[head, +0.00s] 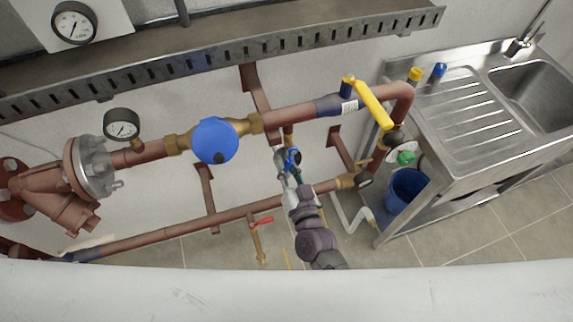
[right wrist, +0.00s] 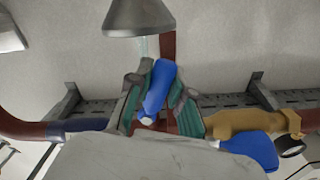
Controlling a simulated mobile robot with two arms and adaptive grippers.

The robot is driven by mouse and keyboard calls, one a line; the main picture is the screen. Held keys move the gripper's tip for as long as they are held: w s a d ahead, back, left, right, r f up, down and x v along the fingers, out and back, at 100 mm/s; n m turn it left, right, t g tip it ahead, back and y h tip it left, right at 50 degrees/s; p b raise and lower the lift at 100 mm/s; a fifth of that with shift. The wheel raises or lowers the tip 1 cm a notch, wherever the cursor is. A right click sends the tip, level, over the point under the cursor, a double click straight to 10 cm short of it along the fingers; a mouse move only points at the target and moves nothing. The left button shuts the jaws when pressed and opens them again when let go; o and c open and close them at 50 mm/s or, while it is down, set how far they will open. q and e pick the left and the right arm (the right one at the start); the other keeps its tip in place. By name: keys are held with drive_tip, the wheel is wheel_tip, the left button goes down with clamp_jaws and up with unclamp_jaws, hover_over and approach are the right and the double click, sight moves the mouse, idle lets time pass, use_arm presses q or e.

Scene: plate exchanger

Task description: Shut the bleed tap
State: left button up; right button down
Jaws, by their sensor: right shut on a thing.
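My right gripper (head: 288,158) reaches up from the bottom middle of the head view, just below the upper copper-red pipe (head: 290,114). It is shut on a small blue tap handle (head: 294,157). In the right wrist view the blue handle (right wrist: 157,92) stands between the green-padded fingers of the gripper (right wrist: 155,95). The fingers hide much of the tap's body, so I cannot tell whether it is open or shut. My left gripper is in neither view.
A yellow lever (head: 374,103) sits on the upper pipe to the right. A round blue valve cover (head: 215,140) is to the left. A red-handled tap (head: 262,221) hangs from the lower pipe. A steel sink (head: 470,110) and blue bucket (head: 405,190) stand at the right.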

drive_tip(key=shift+a+m, duration=0.15)
drive_tip(key=shift+m, duration=0.15)
drive_tip(key=m, duration=0.1)
drive_tip(key=a+m, duration=0.1)
drive_tip(key=shift+s+r+m, duration=0.2)
drive_tip(key=shift+r+m, duration=0.1)
drive_tip(key=shift+r, duration=0.05)
drive_tip(key=shift+s+a+r+m+p, duration=0.15)
drive_tip(key=shift+a+r+m, duration=0.4)
drive_tip(key=shift+m, duration=1.25)
drive_tip(key=shift+s+a+r+m+p, duration=0.1)
drive_tip(key=shift+a+r+m+p, duration=0.1)
drive_tip(key=shift+r+m, duration=1.2)
drive_tip(key=shift+s+a+r+m+p, duration=0.1)
drive_tip(key=shift+a+r+m, duration=0.25)
drive_tip(key=shift+m, duration=1.85)
drive_tip(key=c, duration=1)
unclamp_jaws()
drive_tip(key=shift+v, duration=4)
